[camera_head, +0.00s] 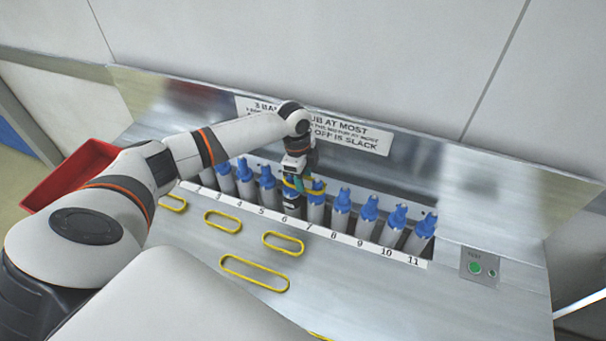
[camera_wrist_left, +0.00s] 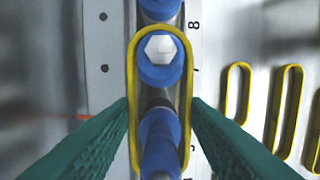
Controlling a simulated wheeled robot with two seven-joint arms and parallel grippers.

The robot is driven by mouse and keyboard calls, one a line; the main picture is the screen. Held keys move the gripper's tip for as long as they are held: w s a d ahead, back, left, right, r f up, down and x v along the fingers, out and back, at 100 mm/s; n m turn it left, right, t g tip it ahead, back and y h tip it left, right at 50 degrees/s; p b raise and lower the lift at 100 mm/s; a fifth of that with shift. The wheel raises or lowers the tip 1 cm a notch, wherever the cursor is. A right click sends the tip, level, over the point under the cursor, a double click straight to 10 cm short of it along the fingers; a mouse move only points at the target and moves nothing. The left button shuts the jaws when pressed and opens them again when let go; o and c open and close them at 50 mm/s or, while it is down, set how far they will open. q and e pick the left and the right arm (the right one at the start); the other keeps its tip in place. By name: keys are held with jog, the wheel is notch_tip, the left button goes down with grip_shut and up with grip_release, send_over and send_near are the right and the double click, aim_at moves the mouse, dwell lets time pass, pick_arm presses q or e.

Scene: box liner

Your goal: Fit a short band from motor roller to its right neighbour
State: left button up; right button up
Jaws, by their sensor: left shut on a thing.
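A yellow band (camera_head: 318,188) is held by my left gripper (camera_head: 298,182) over the rollers near labels 6 and 7. In the left wrist view the band (camera_wrist_left: 131,85) looks like a long loop. Its far end frames the blue hub of the roller near label 7 (camera_wrist_left: 159,58), and its near part frames the dark-collared roller (camera_wrist_left: 158,135). The green fingers of my left gripper (camera_wrist_left: 158,120) lie against the band's two sides. Whether the band sits in a groove or above the hubs cannot be told. The dark-bodied motor roller (camera_head: 291,203) stands at label 6. My right gripper is not in view.
More blue-topped rollers (camera_head: 368,214) stand in a row on both sides, close together. Several loose yellow bands (camera_head: 251,285) lie on the metal table in front. A red bin (camera_head: 62,178) is at left. A panel with a green button (camera_head: 475,267) is at right.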

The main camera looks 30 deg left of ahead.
pick_arm(q)
jog(key=o, duration=1)
jog(key=shift+o, duration=0.2)
jog(key=shift+r, duration=0.15)
notch_tip(320, 180, up, 12)
jog(key=a+b, duration=0.1)
jog(key=b, duration=0.1)
jog(key=shift+s+a, duration=0.15)
jog(key=shift+a, duration=0.05)
